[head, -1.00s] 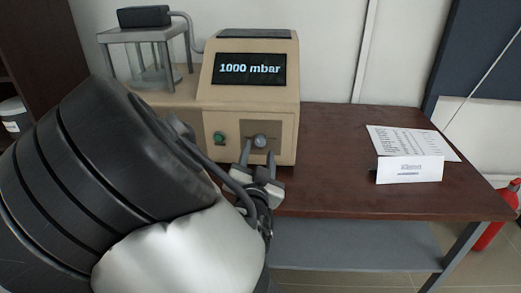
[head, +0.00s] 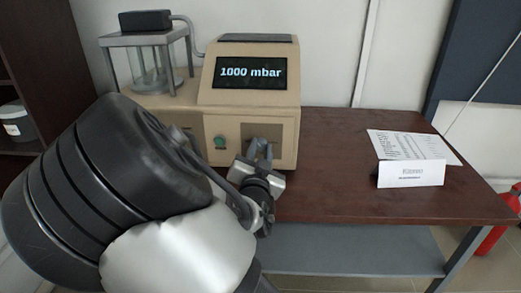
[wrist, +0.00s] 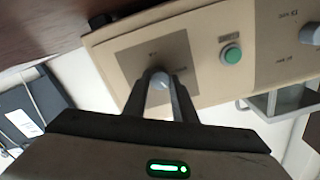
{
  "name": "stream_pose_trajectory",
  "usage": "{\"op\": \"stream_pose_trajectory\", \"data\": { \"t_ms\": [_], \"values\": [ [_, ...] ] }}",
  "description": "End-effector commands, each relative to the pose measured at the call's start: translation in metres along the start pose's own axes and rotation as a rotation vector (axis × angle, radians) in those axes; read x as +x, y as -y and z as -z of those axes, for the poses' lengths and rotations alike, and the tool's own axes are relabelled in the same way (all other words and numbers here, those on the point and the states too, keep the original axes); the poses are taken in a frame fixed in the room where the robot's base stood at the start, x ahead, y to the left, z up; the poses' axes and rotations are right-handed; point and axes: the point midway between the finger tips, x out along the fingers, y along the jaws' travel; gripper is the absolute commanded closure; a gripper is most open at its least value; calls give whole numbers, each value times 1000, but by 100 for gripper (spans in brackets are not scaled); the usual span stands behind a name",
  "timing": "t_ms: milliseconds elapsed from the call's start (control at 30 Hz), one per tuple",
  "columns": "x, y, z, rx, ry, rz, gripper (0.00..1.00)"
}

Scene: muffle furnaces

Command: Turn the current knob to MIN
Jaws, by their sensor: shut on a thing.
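A beige instrument (head: 250,101) with a black display reading "1000 mbar" stands on the table. A round grey knob (wrist: 159,79) sits on a darker square panel (wrist: 146,59) low on its front. My gripper (head: 260,150) reaches up to this panel, and its fingers hide most of the knob in the head view. In the wrist view my gripper (wrist: 160,84) has one finger on each side of the knob and is shut on it. The markings around the knob are too small to read.
A green button (head: 220,142) is left of the knob. A second grey knob (wrist: 310,34) shows in the wrist view. A glass chamber in a metal frame (head: 146,42) stands at left. The tabletop between is clear.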

Motion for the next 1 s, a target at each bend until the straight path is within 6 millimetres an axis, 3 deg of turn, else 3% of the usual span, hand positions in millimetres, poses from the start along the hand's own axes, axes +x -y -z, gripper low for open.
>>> {"op": "stream_pose_trajectory", "data": {
  "t_ms": [367, 1000],
  "values": [
    [0, 0, 2, -117, -1, -1, 98],
    [0, 1, 2, -693, 1, 0, 98]
  ]
}}
